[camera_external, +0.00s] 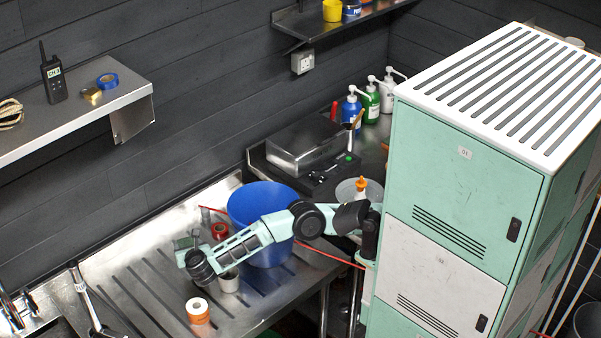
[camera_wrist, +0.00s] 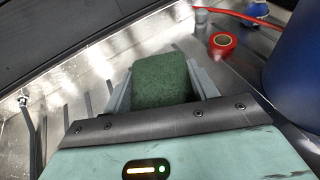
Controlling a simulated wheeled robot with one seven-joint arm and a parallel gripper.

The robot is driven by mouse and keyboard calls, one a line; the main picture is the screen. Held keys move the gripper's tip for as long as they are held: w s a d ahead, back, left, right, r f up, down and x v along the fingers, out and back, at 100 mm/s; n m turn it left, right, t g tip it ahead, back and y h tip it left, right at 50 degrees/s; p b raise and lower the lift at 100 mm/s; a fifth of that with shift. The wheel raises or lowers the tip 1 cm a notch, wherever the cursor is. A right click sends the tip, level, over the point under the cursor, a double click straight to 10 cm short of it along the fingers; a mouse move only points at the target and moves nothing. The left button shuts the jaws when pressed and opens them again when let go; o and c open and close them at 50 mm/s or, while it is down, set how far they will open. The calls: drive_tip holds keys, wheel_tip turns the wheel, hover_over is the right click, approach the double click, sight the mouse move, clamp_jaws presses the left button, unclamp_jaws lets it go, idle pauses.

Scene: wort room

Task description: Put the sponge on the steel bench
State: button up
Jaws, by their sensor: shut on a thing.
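The green sponge (camera_wrist: 161,78) sits between the two grey fingers of my gripper (camera_wrist: 160,85) in the wrist view, and the gripper is shut on it. The steel bench (camera_external: 150,305) has dark drain grooves and a raised back edge; its surface also shows in the wrist view (camera_wrist: 80,75). In the external view my gripper (camera_external: 187,244) is over the back left part of the bench. The sponge is small and partly hidden there. I cannot tell whether its underside touches the bench.
A blue bucket (camera_external: 262,200) stands on the bench to the right, under my arm. Red tape (camera_wrist: 222,43) lies near it. A sink and tap (camera_external: 12,308) are at left. Bench between the gripper and the left end is mostly clear.

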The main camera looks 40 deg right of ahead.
drive_tip(key=shift+r, duration=0.6)
drive_tip(key=shift+s+a+r, duration=0.1)
drive_tip(key=shift+s+a, duration=0.05)
drive_tip(key=shift+a, duration=0.05)
drive_tip(key=s+a+r+n+g+y+p, duration=0.1)
drive_tip(key=s+a+r+n+y+p, duration=0.15)
drive_tip(key=s+a+n+y, duration=0.5)
drive_tip(key=s+a+r+n+g+y+p, duration=0.1)
drive_tip(key=s+a+n+y+p, duration=0.3)
drive_tip(key=s+a, duration=0.6)
drive_tip(key=s+r+n+g+y+p, duration=0.1)
drive_tip(key=s+r+n+g+y, duration=0.1)
drive_tip(key=s, duration=1.1)
drive_tip(key=s+r+n+g+y+p, duration=0.1)
drive_tip(key=s+r+n+g+y, duration=0.2)
drive_tip(key=s, duration=1)
drive_tip(key=d+n+g+y, duration=0.1)
drive_tip(key=n+g+y, duration=0.1)
drive_tip(key=n+g, duration=0.1)
drive_tip(key=shift+s+r+n, duration=0.15)
drive_tip(key=shift+s+n, duration=0.15)
drive_tip(key=shift+n, duration=0.25)
